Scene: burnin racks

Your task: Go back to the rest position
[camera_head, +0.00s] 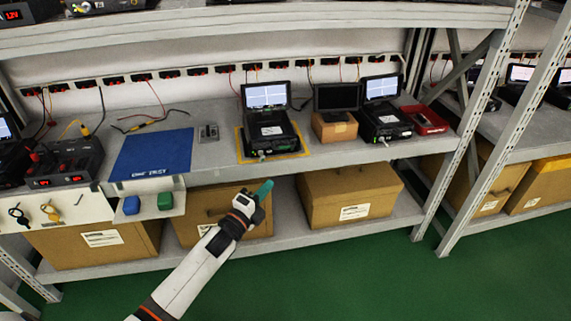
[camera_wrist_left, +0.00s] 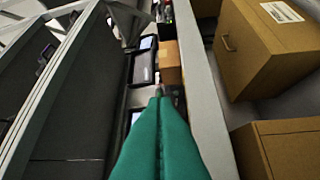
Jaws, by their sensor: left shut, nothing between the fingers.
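My left gripper (camera_head: 264,189) reaches up from the bottom of the head view, its green fingers just in front of the middle shelf's front edge. In the left wrist view its green fingers (camera_wrist_left: 160,135) lie together, shut, with nothing between them. It is below and apart from the open device with a lit screen (camera_head: 267,125) that stands in a yellow outline on the shelf. My right gripper is in neither view.
The middle shelf (camera_head: 222,160) holds a blue mat (camera_head: 152,155), more devices (camera_head: 384,115), a small carton (camera_head: 334,130) and a red tray (camera_head: 424,119). Large cardboard boxes (camera_head: 350,194) fill the lower shelf. A rack post (camera_head: 470,110) stands at right. The green floor (camera_head: 420,285) is clear.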

